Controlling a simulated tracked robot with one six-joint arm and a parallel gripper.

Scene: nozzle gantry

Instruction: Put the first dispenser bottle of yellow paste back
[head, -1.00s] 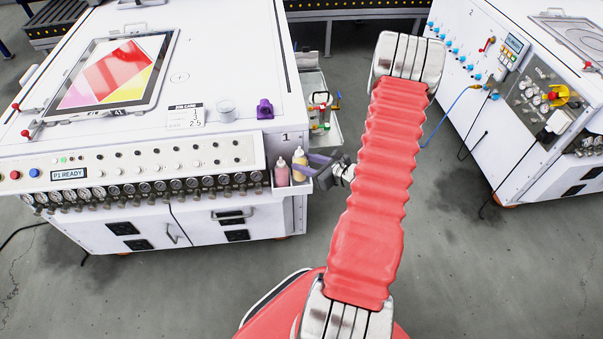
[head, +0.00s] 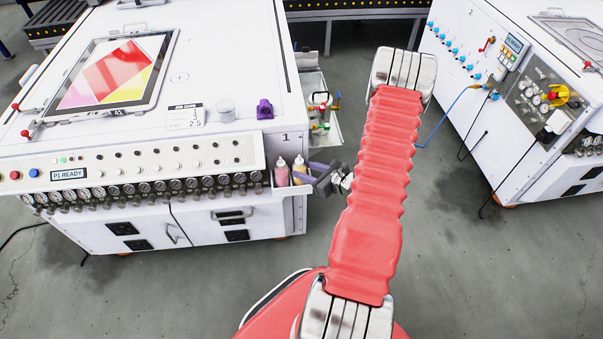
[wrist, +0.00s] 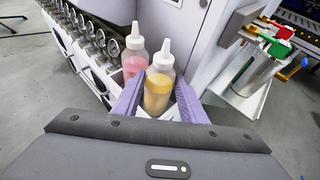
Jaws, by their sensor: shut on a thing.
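The yellow paste bottle (head: 299,171), clear with a white nozzle cap, stands upright at the small white holder (head: 284,191) on the near machine's right corner. My gripper (head: 306,167) is shut on it, with a purple finger on each side in the wrist view, where the bottle (wrist: 158,92) shows between them. A pink paste bottle (head: 281,174) stands close to its left, and also shows in the wrist view (wrist: 135,62). Both caps are at about the same height. The yellow bottle's base is hidden, so I cannot tell whether it touches the holder floor.
The machine's gauge row (head: 150,188) runs left of the holder. A purple part (head: 265,109) and a clear cup (head: 225,111) sit on the machine top. A side tray with tools (head: 320,115) is behind my gripper. Open floor separates this machine from machine 2 (head: 530,90).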

